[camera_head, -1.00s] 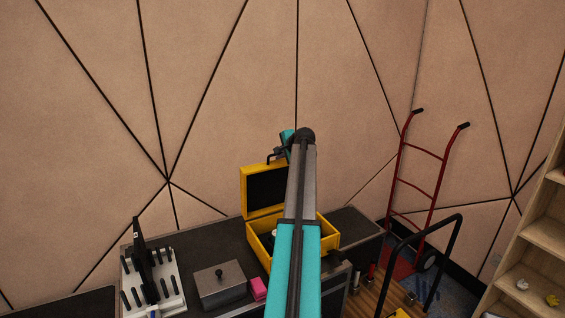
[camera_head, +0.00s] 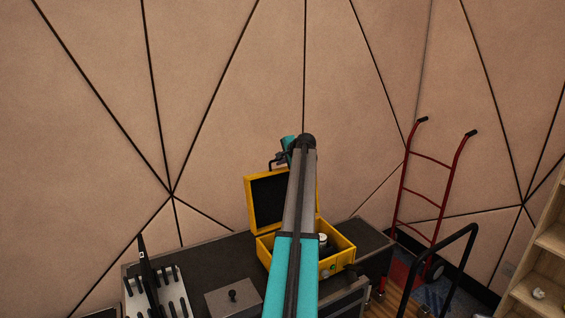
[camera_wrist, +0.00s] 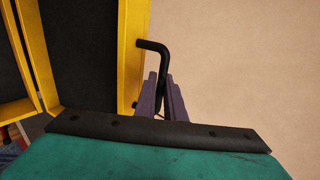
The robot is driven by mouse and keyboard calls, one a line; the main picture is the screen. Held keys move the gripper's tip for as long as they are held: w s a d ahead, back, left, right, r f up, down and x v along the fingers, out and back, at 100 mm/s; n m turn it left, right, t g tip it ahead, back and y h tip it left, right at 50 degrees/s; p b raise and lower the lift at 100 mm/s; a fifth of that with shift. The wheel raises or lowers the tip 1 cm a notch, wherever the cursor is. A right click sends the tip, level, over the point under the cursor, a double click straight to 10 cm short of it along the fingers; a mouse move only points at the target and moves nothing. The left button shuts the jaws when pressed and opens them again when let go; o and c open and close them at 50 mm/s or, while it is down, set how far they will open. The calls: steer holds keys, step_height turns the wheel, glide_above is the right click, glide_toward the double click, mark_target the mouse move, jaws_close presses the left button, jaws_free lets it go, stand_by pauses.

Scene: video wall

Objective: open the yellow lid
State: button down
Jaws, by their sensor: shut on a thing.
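The yellow lid (camera_head: 249,205) stands raised, roughly upright, at the back of the yellow case (camera_head: 340,258), with its dark inner side facing me. In the wrist view the lid's yellow edge (camera_wrist: 131,65) is left of my gripper. A bent black handle (camera_wrist: 153,44) sticks out from that edge. My gripper (camera_wrist: 163,92) is shut on this handle. In the head view my gripper (camera_head: 280,158) is at the top of the lid, and my arm hides part of the lid and case. A white and black item (camera_head: 323,240) shows inside the case.
The case sits on a dark counter (camera_head: 205,262) against a tan panelled wall. A grey box with a knob (camera_head: 233,298) and a white rack with black pegs (camera_head: 170,290) stand left. A red hand truck (camera_head: 440,190) and wooden shelves (camera_head: 545,270) stand right.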

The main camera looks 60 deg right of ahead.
steer(key=shift+w+a, duration=0.25)
steer(key=shift+a, duration=0.1)
steer(key=c, duration=2.1)
jaws_free()
steer(key=shift+s+d, duration=0.15)
steer(key=shift+s, duration=0.1)
steer(key=shift+b+v, duration=0.3)
steer(key=shift+v, duration=0.45)
steer(key=b+v, duration=0.3)
steer(key=v, duration=0.9)
steer(key=shift+s, duration=0.1)
